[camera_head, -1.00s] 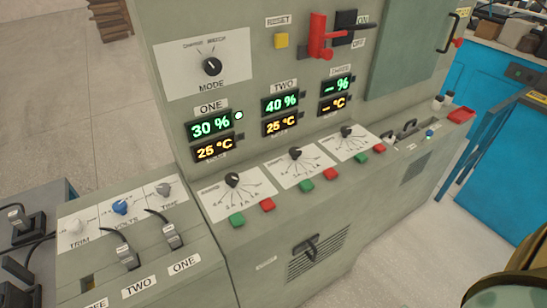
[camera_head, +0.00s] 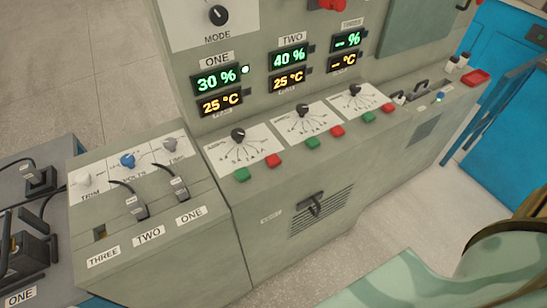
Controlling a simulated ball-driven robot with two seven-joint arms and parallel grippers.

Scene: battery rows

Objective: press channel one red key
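The channel one red key (camera_head: 274,160) is a small red block on the console's sloped ledge, just right of a green key (camera_head: 242,174). Both sit below the channel one dial (camera_head: 238,134). The ONE displays (camera_head: 221,81) above read 30 % and 25 °C, with a lit green lamp (camera_head: 245,69) beside them. Channel two has its own green key (camera_head: 312,143) and red key (camera_head: 338,131), further right. Neither of my grippers shows in the view.
A lower cabinet (camera_head: 150,240) with knobs, two cabled plugs and labels THREE, TWO, ONE adjoins on the left. A black handle (camera_head: 312,205) juts from the console front. A camouflage-patterned shape (camera_head: 440,275) fills the lower right. Grey floor lies right of the console.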

